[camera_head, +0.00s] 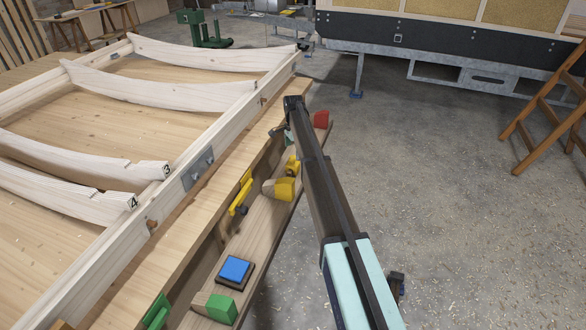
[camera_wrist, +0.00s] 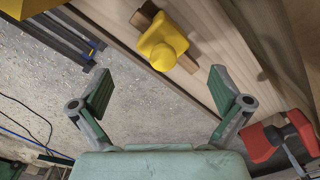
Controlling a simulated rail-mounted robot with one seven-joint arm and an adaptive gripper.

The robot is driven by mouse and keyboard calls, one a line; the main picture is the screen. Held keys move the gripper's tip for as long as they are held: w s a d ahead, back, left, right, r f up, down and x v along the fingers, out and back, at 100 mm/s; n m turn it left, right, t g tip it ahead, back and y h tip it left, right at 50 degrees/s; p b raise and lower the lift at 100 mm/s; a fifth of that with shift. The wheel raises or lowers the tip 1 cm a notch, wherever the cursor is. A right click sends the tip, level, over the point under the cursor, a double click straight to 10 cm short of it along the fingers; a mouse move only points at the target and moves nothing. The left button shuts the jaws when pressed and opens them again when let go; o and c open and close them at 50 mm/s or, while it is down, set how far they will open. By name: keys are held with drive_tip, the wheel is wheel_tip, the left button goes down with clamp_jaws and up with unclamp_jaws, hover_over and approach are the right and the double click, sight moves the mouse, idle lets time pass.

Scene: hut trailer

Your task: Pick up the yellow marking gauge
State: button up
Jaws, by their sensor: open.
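The yellow marking gauge (camera_wrist: 160,42) shows at the top middle of the wrist view, a yellow body on a short brown wooden bar. It lies on a pale wooden ledge (camera_wrist: 205,35). In the head view the gauge (camera_head: 292,165) is small and partly hidden beside my arm. My gripper (camera_wrist: 160,92) is open and empty, its two green-padded fingers spread wide. The gauge is ahead of the fingertips, apart from them and roughly centred across their gap. In the head view my gripper (camera_head: 279,133) is mostly hidden at the arm's far end.
The ledge also bears a yellow block (camera_head: 280,188), a red block (camera_head: 321,120), a green block (camera_head: 221,308) and a blue-topped box (camera_head: 235,269). A yellow tool (camera_head: 240,195) stands in the trough. A red item (camera_wrist: 262,140) is close to my right finger. Concrete floor is open at right.

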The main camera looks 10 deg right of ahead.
sight(293, 163)
drive_tip(key=shift+w+f, duration=0.2)
drive_tip(key=shift+f, duration=3.5)
drive_tip(key=c, duration=1.1)
